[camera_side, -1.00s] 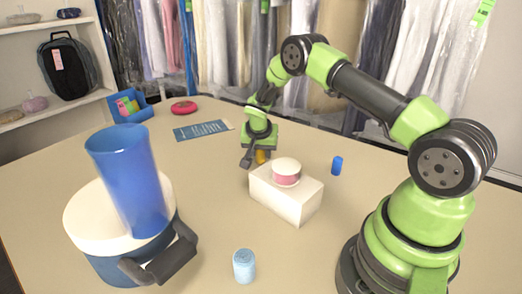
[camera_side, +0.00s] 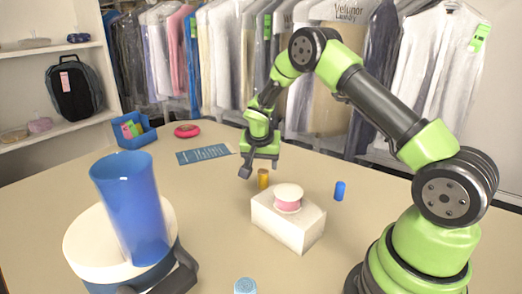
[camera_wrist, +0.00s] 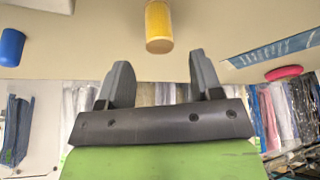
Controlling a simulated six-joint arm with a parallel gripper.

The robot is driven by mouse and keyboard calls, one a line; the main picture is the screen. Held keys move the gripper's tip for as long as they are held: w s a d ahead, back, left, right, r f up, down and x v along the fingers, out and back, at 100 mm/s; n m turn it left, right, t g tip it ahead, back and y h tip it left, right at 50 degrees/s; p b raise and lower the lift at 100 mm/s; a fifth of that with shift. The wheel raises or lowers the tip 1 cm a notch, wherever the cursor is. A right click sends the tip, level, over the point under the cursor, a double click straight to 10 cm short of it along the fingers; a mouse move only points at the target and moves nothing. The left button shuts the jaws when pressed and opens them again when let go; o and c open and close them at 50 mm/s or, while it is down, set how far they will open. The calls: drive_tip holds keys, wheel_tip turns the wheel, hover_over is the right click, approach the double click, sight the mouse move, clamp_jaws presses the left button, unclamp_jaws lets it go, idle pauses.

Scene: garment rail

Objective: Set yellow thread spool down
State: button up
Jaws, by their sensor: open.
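The yellow thread spool (camera_side: 263,178) stands upright on the table, just behind the white box, in the side view. It also shows at the top of the wrist view (camera_wrist: 158,27), beyond the fingertips. My gripper (camera_side: 259,172) is open and empty above and slightly to the left of the spool. In the wrist view, the two fingers of my gripper (camera_wrist: 155,70) are spread apart with nothing between them. The spool is clear of both fingers there.
A blue spool (camera_side: 339,190) stands to the right.

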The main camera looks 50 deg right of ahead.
drive_tip(key=s+a+r+n+t+y, duration=0.15)
drive_tip(key=s+a+r, duration=0.35)
drive_tip(key=r, duration=0.5)
drive_tip(key=s+a+r+n+t+y, duration=0.1)
drive_tip(key=s+a+r+n, duration=0.1)
drive_tip(key=s+a+r, duration=0.6)
drive_tip(key=s+a+r+n+t+y, duration=0.1)
drive_tip(key=s+a+r+n, duration=0.1)
drive_tip(key=s, duration=0.3)
drive_tip(key=s+a+r+n+t+y, duration=0.1)
drive_tip(key=s+a+r+n+y, duration=0.1)
drive_tip(key=s, duration=0.4)
drive_tip(key=shift+s+a+r+n+t, duration=0.3)
drive_tip(key=shift+a+r+n, duration=0.3)
drive_tip(key=shift+a, duration=0.3)
